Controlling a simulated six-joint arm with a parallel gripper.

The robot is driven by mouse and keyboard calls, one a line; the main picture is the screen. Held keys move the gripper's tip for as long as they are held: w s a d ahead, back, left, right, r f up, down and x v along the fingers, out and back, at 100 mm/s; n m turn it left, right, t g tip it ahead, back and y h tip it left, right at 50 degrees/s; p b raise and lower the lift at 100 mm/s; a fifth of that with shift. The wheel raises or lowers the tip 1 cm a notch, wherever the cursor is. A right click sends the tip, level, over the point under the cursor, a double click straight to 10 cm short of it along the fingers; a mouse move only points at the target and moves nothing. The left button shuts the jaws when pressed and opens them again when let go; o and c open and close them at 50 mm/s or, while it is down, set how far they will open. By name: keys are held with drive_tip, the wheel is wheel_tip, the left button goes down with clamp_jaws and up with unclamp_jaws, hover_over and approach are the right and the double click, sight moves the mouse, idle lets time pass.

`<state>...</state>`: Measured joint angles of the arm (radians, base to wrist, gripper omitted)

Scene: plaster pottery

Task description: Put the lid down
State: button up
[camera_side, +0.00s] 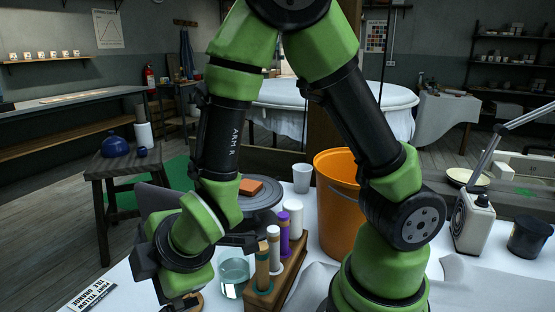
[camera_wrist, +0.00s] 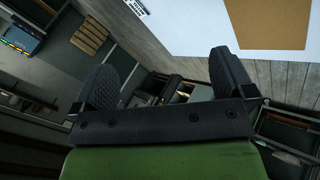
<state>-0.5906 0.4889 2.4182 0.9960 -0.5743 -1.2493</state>
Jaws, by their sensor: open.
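My gripper (camera_side: 146,232) is at the lower left of the side view, turned away to the left beside the table. In the wrist view its two dark ridged fingers (camera_wrist: 170,78) stand wide apart with nothing between them. No lid can be told for sure. A small tan, round piece (camera_side: 190,300) shows partly under my wrist at the bottom edge; what it is cannot be told. A blue rounded pot (camera_side: 115,146) sits on a dark stool, with a smaller blue ball-like piece (camera_side: 142,151) beside it.
An orange bucket (camera_side: 338,200), a white cup (camera_side: 302,178) and a turntable (camera_side: 262,200) with an orange block (camera_side: 251,186) stand behind.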

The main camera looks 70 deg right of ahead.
drive_tip(key=s+d+r+m+y, duration=0.2)
drive_tip(key=r+m, duration=0.3)
drive_tip(key=r, duration=0.1)
drive_tip(key=s+d+r+m+y, duration=0.1)
drive_tip(key=s+d+r+m, duration=0.1)
drive_tip(key=r+m, duration=0.35)
drive_tip(key=s+d+r+m, duration=0.5)
drive_tip(key=s+m, duration=0.1)
drive_tip(key=s, duration=0.3)
drive_tip(key=shift+s+g+h, duration=0.3)
drive_tip(key=shift+s+h, duration=0.1)
